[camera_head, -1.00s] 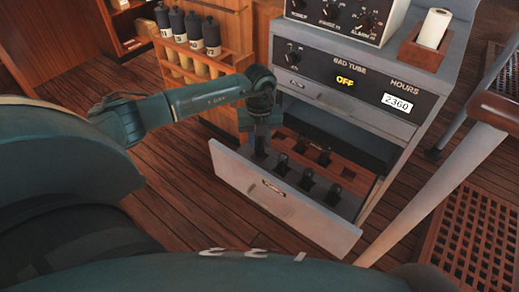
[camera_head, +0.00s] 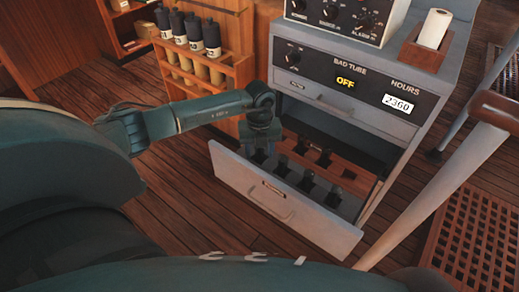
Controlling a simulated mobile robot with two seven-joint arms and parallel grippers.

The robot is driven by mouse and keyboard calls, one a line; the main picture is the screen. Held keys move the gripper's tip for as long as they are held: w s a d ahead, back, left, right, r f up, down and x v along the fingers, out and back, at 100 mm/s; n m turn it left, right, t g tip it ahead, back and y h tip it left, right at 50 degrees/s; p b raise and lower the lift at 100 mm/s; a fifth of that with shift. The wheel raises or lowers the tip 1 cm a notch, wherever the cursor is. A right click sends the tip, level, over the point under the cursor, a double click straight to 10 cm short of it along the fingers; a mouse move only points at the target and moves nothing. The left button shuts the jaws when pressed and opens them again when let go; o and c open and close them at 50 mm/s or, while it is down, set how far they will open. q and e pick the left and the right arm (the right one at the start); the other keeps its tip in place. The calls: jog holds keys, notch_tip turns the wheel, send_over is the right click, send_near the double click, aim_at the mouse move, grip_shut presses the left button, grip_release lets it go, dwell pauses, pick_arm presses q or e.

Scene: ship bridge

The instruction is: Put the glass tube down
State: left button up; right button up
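An open grey drawer (camera_head: 268,200) sticks out of the cabinet front. Inside it, several dark-topped tubes (camera_head: 306,181) stand upright in a brown wooden rack (camera_head: 345,160). No clear glass shows, so I cannot pick out the task's glass tube. My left gripper (camera_head: 262,147) points down over the drawer's left end, just above or around a dark tube top (camera_head: 258,156). Whether its fingers touch that tube is hidden, and their gap is too small to judge. My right gripper is not in view.
A wooden wall rack (camera_head: 205,68) behind my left arm holds several black-capped tubes (camera_head: 195,32). The cabinet panel (camera_head: 345,78) reads BAD TUBE, OFF and HOURS 2360. A paper roll in a wooden box (camera_head: 424,50) stands on top. A pale rail (camera_head: 440,190) runs along the right.

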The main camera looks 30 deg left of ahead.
pick_arm(q)
notch_tip(320, 180, up, 12)
jog(key=shift+r+p, duration=0.2)
jog(key=shift+p, duration=0.2)
dwell(0.7)
